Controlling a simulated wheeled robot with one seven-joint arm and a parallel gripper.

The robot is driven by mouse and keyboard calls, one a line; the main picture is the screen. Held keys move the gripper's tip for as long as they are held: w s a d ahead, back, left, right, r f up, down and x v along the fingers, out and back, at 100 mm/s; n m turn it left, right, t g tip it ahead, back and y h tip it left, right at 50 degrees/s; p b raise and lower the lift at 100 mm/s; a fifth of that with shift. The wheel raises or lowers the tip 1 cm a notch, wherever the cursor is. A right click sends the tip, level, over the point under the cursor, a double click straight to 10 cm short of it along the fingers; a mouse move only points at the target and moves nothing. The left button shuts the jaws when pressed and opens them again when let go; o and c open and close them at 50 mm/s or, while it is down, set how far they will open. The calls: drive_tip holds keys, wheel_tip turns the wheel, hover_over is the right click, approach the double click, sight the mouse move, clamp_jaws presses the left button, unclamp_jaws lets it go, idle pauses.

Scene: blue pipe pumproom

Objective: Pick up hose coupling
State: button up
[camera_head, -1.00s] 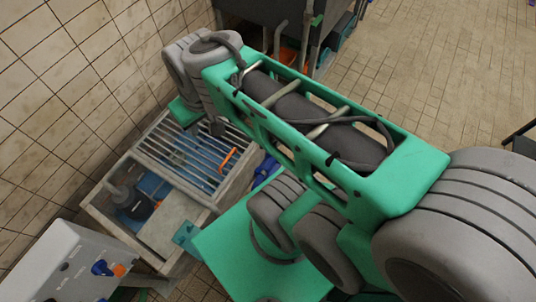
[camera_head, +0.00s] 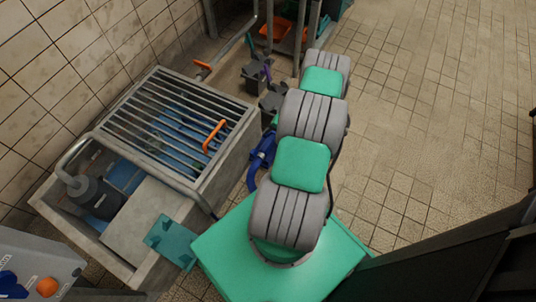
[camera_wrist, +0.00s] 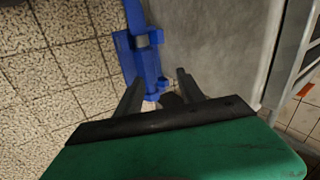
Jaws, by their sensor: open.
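In the wrist view my gripper (camera_wrist: 160,78) is open, its two dark fingers pointing ahead. A blue fitting (camera_wrist: 140,58), with a light band and block-like parts, lies just ahead, close to the left finger. A small dark rounded thing (camera_wrist: 172,101) shows between the fingers near the palm; I cannot tell what it is. In the head view a blue piece (camera_head: 262,154) shows beside the concrete basin, left of my arm. I cannot tell for sure which of these is the hose coupling. My gripper is hidden in the head view.
The concrete basin (camera_head: 232,160) has a metal grate (camera_head: 165,125) with an orange handle (camera_head: 214,136) on it. Its wall (camera_wrist: 225,50) stands right of my gripper in the wrist view. A grey control box (camera_head: 40,262) is at lower left. Tiled floor (camera_head: 420,110) is open at right.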

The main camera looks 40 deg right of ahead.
drive_tip(key=m, duration=0.1)
approach(268, 147)
wheel_tip(268, 147, down, 3)
drive_tip(key=b+x, duration=0.1)
drive_tip(key=x, duration=0.1)
drive_tip(key=b+x, duration=0.1)
drive_tip(key=x, duration=0.2)
drive_tip(key=w+b+x, duration=0.1)
drive_tip(key=b+x, duration=0.1)
drive_tip(key=shift+a+r, duration=0.1)
drive_tip(key=shift+a, duration=0.25)
drive_tip(key=shift+w+r, duration=0.1)
drive_tip(key=shift+c, duration=0.5)
clamp_jaws()
